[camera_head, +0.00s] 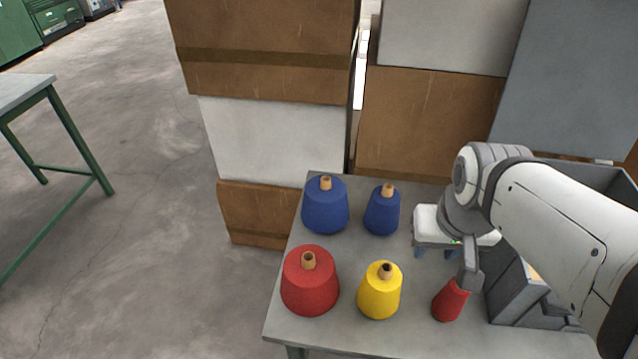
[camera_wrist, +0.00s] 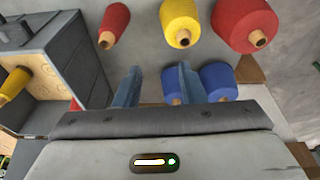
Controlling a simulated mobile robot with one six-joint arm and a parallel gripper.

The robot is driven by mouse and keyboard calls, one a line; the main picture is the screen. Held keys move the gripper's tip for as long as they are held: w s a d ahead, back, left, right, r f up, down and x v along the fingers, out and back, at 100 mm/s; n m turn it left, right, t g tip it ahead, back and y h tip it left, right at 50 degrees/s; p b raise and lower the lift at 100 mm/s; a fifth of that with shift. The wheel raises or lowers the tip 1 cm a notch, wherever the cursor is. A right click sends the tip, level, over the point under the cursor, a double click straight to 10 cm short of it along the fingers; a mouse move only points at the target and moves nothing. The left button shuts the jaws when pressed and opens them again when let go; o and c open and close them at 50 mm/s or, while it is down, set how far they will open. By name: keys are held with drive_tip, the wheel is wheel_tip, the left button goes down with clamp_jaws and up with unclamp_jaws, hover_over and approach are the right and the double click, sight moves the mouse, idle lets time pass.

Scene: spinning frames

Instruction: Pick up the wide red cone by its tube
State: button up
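The wide red cone (camera_head: 297,288) stands upright at the table's front left, its tan tube (camera_head: 308,261) sticking up from the top. In the wrist view the wide red cone (camera_wrist: 243,20) is at the upper right, with its tube end (camera_wrist: 257,39) facing the camera. My gripper (camera_head: 435,254) is over the table's right half, well to the right of the wide red cone and apart from it. In the wrist view my gripper (camera_wrist: 158,82) shows two blue-grey fingers spread apart with nothing between them.
A yellow cone (camera_head: 379,296) stands just right of the wide red cone. Two blue cones (camera_head: 325,207) stand behind. A narrow red cone (camera_head: 449,304) stands below my arm. A grey crate (camera_wrist: 60,60) holding cones is at the table's right. Stacked boxes (camera_head: 270,135) stand behind the table.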

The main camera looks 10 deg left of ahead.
drive_tip(key=shift+o, duration=1.2)
drive_tip(key=shift+w+a+f, duration=0.1)
drive_tip(key=shift+w+a, duration=0.1)
drive_tip(key=shift+w, duration=0.1)
drive_tip(key=shift+o, duration=0.7)
drive_tip(key=shift+w+a+f, duration=0.2)
drive_tip(key=shift+w+a, duration=0.25)
drive_tip(key=shift+w, duration=0.15)
drive_tip(key=shift+w+a+f, duration=0.2)
drive_tip(key=shift+w+a, duration=0.25)
drive_tip(key=shift+w, duration=0.1)
drive_tip(key=m+g, duration=0.1)
drive_tip(key=m, duration=0.2)
approach(308, 256)
drive_tip(key=f, duration=0.1)
drive_tip(key=shift+w+f+p, duration=0.1)
drive_tip(key=shift+w+f, duration=0.15)
drive_tip(key=shift+f, duration=1.1)
drive_tip(key=shift+w+f+p, duration=0.1)
drive_tip(key=shift+w+f, duration=0.1)
drive_tip(key=shift+f, duration=1.15)
drive_tip(key=shift+w+f+p, duration=0.1)
drive_tip(key=shift+w+f, duration=0.15)
drive_tip(key=shift+f, duration=1.1)
